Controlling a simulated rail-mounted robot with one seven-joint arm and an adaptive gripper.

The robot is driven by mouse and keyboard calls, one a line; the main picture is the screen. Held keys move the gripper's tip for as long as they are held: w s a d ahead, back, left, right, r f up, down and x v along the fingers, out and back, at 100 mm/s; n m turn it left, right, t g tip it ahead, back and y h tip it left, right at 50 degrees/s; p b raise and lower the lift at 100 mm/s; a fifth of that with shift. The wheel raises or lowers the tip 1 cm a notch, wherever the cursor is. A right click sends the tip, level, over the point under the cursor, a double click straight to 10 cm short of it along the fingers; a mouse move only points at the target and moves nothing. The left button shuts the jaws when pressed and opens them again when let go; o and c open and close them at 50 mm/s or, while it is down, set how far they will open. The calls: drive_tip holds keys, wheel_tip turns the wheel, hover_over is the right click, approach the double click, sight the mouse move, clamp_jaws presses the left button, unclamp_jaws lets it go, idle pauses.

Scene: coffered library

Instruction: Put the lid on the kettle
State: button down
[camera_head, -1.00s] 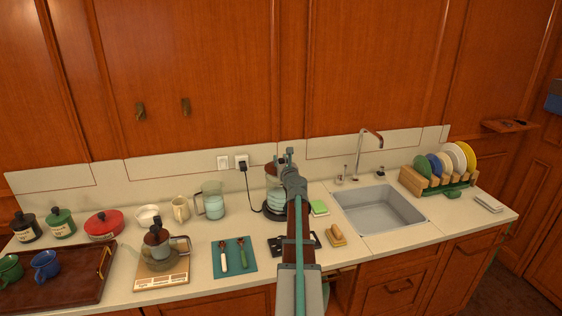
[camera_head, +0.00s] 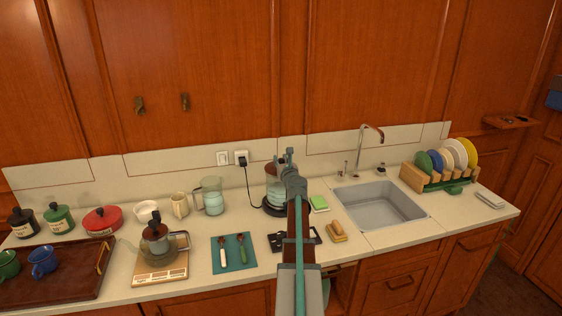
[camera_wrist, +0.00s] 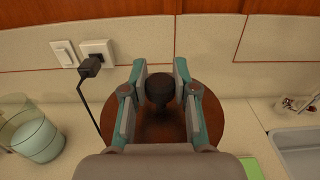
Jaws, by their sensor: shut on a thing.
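The kettle (camera_head: 273,192) is a clear vessel with pale blue contents. It stands on a dark round base on the counter, left of the sink. The lid (camera_wrist: 160,122) is a round brown disc with a black knob (camera_wrist: 160,88). In the wrist view my gripper (camera_wrist: 160,72) has its two fingers closed on either side of the knob, with the disc below. In the head view my gripper (camera_head: 285,158) is at the kettle's top, and the brown lid shows there. My arm hides part of the kettle. I cannot tell whether the lid touches the rim.
A power cord runs from the wall socket (camera_head: 241,158) down behind the kettle. A glass jug (camera_head: 210,196) stands to the left, and a green sponge (camera_head: 319,203) and the sink (camera_head: 378,207) are to the right. A scale (camera_head: 160,273) bears another glass pot.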

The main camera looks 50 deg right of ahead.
drive_tip(key=shift+f, duration=0.25)
drive_tip(key=c, duration=0.8)
unclamp_jaws()
drive_tip(key=v, duration=1.2)
